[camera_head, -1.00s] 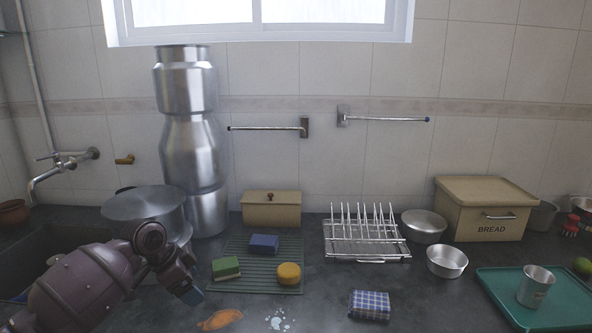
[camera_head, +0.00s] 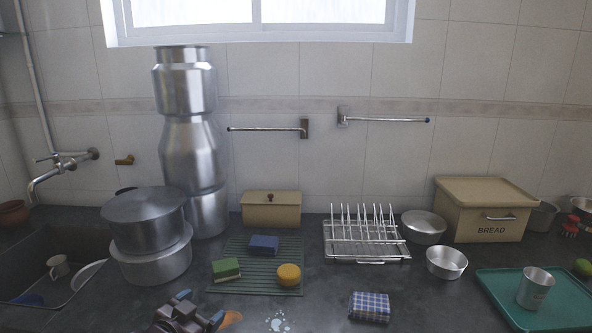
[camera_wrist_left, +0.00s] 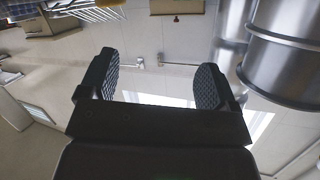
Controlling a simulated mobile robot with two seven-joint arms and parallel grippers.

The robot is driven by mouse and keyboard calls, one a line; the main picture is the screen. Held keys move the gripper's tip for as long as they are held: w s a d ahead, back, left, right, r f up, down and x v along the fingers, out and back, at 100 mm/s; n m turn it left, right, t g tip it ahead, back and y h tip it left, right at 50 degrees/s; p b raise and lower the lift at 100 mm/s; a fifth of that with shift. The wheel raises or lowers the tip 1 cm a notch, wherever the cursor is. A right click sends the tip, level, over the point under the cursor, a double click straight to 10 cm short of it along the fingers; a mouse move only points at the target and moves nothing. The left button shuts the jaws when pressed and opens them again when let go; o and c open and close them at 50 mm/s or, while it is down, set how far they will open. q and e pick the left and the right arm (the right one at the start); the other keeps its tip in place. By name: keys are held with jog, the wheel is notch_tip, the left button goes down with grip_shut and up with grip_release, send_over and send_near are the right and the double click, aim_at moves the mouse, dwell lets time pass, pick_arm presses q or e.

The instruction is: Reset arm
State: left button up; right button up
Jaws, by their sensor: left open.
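My left gripper (camera_head: 200,307) is low at the front edge of the head view, just in front of the green ridged mat. It is open and empty, and its two dark fingers (camera_wrist_left: 151,80) stand apart in the left wrist view. A tall stack of steel canisters (camera_head: 190,150) stands upright against the tiled wall, and part of the steel also shows at the right of the wrist view (camera_wrist_left: 290,60). Two stacked steel pots (camera_head: 150,262) stand in front of it, apart from my gripper. My right gripper is not in view.
A green mat (camera_head: 232,283) holds a sponge, a blue block and a yellow round piece. A wire rack (camera_head: 365,240), steel bowls (camera_head: 446,262), a bread box (camera_head: 483,212) and a green tray (camera_head: 497,290) are to the right. The sink (camera_head: 30,262) is at left.

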pick_arm(q)
jog(key=s+a+f+n+g+y, duration=0.1)
jog(key=s+f, duration=0.4)
jog(key=s, duration=0.5)
jog(key=s+a+f+n+g+y+p, duration=0.1)
jog(key=s+a+f+n+y, duration=0.1)
jog(key=s+f, duration=0.4)
jog(key=s+a+f+n+g+y, duration=0.1)
jog(key=s+f, duration=0.4)
jog(key=s, duration=1)
jog(key=a+n, duration=0.1)
jog(key=a, duration=0.1)
jog(key=shift+s+a+f+n+y, duration=0.3)
jog(key=shift+s+a+f+y, duration=0.05)
jog(key=shift+s+a+y, duration=0.05)
